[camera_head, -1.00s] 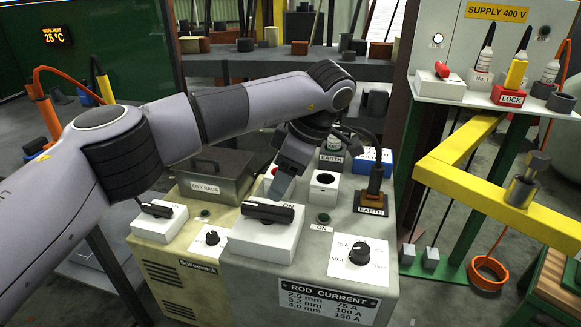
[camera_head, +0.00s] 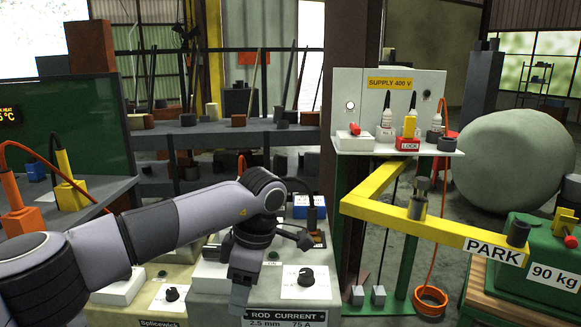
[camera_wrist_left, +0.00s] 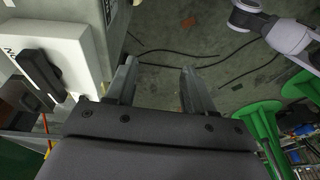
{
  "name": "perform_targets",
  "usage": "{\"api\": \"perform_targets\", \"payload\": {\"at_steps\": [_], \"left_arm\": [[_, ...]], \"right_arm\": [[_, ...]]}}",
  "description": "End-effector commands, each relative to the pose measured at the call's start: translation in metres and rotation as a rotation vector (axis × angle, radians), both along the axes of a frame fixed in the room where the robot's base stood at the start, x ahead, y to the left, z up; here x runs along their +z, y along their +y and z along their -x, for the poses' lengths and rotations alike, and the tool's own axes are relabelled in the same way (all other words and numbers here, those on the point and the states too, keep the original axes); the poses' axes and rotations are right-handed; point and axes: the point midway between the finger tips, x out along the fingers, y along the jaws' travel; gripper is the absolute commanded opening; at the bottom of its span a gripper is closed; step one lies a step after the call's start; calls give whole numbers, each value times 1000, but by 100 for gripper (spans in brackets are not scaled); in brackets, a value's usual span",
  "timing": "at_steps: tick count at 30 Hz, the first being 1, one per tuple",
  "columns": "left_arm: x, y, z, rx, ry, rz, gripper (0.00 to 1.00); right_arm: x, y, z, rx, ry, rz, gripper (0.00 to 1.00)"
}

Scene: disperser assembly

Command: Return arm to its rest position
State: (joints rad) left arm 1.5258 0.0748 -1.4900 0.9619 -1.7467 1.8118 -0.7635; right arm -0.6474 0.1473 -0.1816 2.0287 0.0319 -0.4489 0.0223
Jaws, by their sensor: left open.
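My left arm (camera_head: 180,228) reaches in from the left in the head view, bent at the elbow, over the welding machines. Its left gripper (camera_head: 241,290) hangs downward in front of the cream and grey machines. In the left wrist view the gripper (camera_wrist_left: 158,78) has its two fingers apart, with only floor between them. It holds nothing. A white box with a black lever switch (camera_wrist_left: 40,72) is close on the left of that view, apart from the fingers. My right gripper does not show.
The grey machine has a dial (camera_head: 305,277) and a ROD CURRENT plate (camera_head: 288,317). A yellow beam (camera_head: 385,205) marked PARK crosses at right, near a green 90 kg block (camera_head: 545,255). A supply panel (camera_head: 375,100) stands behind. Cables (camera_wrist_left: 170,52) lie on the floor.

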Motion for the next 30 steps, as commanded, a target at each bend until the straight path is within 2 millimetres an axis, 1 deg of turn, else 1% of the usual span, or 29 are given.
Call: {"api": "perform_targets", "payload": {"at_steps": [1,2,3,5,6,8,9,11,12,14,15,16,19,21,23,26,28,30], "left_arm": [[-16,-18,12,-6,45,85,53],[-24,-30,20,-6,70,139,53],[-34,-46,31,-4,107,213,53],[-47,-71,49,9,166,332,53],[-53,-88,62,23,209,416,53],[-58,-114,83,59,280,550,53],[-59,-131,97,92,332,640,53],[-56,-155,116,152,411,774,53],[-51,-169,128,198,465,862,53],[-40,-187,142,280,548,988,53],[-32,-197,149,340,602,1069,53],[-26,-203,153,390,643,1127,53],[-1,-217,160,573,783,1309,53],[15,-219,158,719,882,1424,53],[27,-217,153,854,964,1512,53],[41,-204,139,1099,1100,1637,53],[45,-189,127,1283,1192,1709,53],[43,-170,115,1478,1279,1765,53]], "right_arm": [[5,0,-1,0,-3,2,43],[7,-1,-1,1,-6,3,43],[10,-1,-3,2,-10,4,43],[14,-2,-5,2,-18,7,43],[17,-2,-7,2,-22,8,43],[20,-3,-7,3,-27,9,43],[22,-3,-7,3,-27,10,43],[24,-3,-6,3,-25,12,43],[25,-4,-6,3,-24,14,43],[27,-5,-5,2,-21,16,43],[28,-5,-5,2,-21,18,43],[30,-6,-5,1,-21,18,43],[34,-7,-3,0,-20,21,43],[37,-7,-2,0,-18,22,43],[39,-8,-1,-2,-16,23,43],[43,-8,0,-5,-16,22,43],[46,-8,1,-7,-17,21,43],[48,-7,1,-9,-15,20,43]]}}
